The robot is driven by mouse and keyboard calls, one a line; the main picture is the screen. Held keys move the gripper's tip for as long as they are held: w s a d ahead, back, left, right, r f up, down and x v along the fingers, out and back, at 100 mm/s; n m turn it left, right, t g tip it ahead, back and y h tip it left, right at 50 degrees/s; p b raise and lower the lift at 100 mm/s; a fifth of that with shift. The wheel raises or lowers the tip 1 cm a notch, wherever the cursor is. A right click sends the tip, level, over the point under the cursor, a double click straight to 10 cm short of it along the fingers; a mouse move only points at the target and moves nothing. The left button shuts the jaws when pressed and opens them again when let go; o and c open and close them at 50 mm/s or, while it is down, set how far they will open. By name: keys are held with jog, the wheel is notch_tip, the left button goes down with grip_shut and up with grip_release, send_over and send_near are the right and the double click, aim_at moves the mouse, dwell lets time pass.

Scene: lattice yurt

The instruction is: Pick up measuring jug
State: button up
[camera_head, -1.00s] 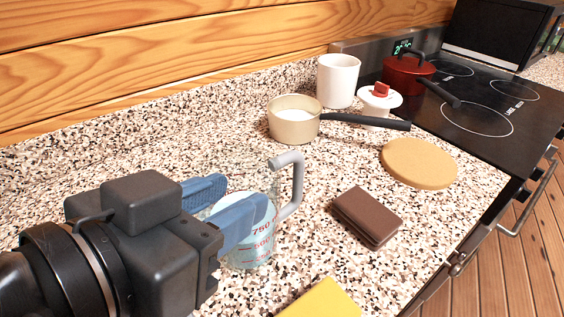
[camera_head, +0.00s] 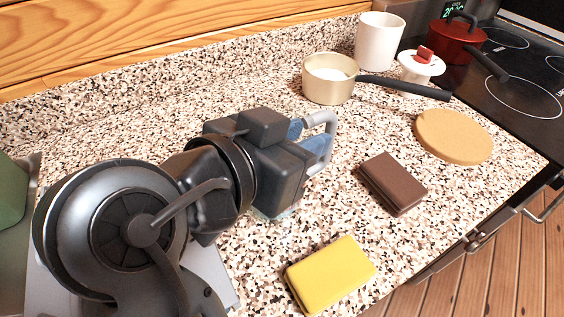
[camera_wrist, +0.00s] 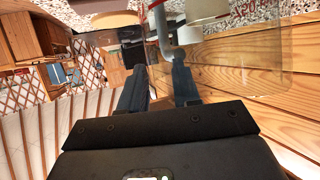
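The measuring jug is clear, with a grey handle (camera_head: 327,122). In the head view its body is mostly hidden behind my gripper (camera_head: 310,143), and only a faint edge of its base shows below. My gripper's two blue fingers are at the handle, one on each side as far as I can see. In the wrist view the handle (camera_wrist: 159,32) shows just beyond and between the fingertips (camera_wrist: 158,66), and the clear jug body (camera_wrist: 245,50) spreads to the right. The fingers are apart, with a gap between them. Contact with the handle cannot be told.
A yellow sponge (camera_head: 330,274) and a brown block (camera_head: 393,183) lie in front and right. A saucepan (camera_head: 328,91), white cup (camera_head: 380,42), white lidded pot (camera_head: 420,68) and round board (camera_head: 454,136) stand beyond. A red pot (camera_head: 456,44) is on the hob.

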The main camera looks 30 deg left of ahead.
grip_shut()
dwell(1.1)
